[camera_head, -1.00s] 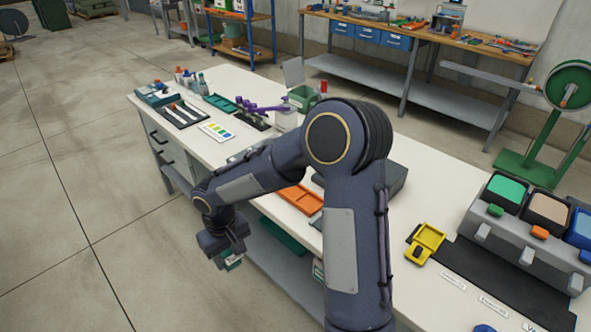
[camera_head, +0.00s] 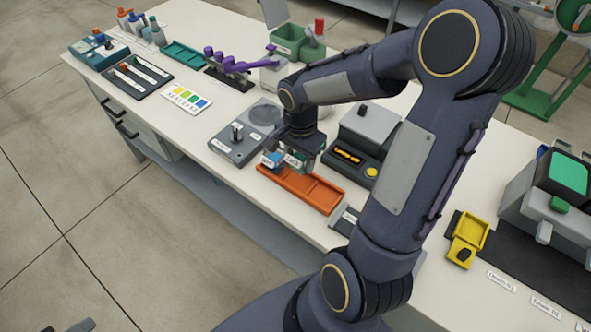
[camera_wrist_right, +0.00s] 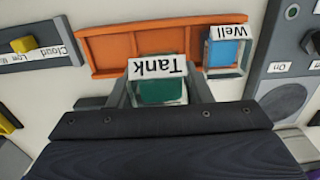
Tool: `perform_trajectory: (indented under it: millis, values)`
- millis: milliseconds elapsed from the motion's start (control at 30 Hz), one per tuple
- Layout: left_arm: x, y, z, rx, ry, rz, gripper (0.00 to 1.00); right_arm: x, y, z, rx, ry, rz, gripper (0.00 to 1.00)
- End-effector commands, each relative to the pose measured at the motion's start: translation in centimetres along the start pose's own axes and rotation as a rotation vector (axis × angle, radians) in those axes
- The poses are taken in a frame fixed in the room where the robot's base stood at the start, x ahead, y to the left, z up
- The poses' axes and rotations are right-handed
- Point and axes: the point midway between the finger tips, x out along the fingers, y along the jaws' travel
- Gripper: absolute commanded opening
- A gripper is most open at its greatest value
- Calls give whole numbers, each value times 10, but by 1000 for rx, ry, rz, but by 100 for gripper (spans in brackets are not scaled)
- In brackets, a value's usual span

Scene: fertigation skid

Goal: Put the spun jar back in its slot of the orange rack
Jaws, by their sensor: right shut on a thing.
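My right gripper (camera_head: 293,158) is shut on a clear jar with green contents and a white label reading Tank (camera_wrist_right: 160,90). The orange rack (camera_head: 318,194) lies on the white bench; it also shows in the wrist view (camera_wrist_right: 115,48). The Tank jar is upright over or just in front of the rack's near edge, at the end by the blue jar; I cannot tell if it touches the rack. A blue jar labelled Well (camera_wrist_right: 224,52) stands in the rack's end slot and shows partly beside my gripper in the head view (camera_head: 270,160). My left gripper is out of view.
A grey unit with a round disc (camera_head: 240,147) stands left of the rack. A dark device with a yellow button (camera_head: 358,155) stands behind it. A purple-armed rack (camera_head: 228,65) is farther back. A yellow tray (camera_head: 470,232) is at right.

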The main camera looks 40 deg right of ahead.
Motion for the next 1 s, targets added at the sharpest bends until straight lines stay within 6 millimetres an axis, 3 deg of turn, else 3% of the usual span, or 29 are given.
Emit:
perform_trajectory:
  millis: [433,867,900,1000]
  values:
    - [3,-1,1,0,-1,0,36,56,0,0,-4,-1,1,17]
    - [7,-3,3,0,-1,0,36,64,-1,0,-4,0,-2,17]
    - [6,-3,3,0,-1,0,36,63,-1,0,-4,0,-2,48]
    - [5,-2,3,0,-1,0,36,62,-1,0,-4,0,-2,61]
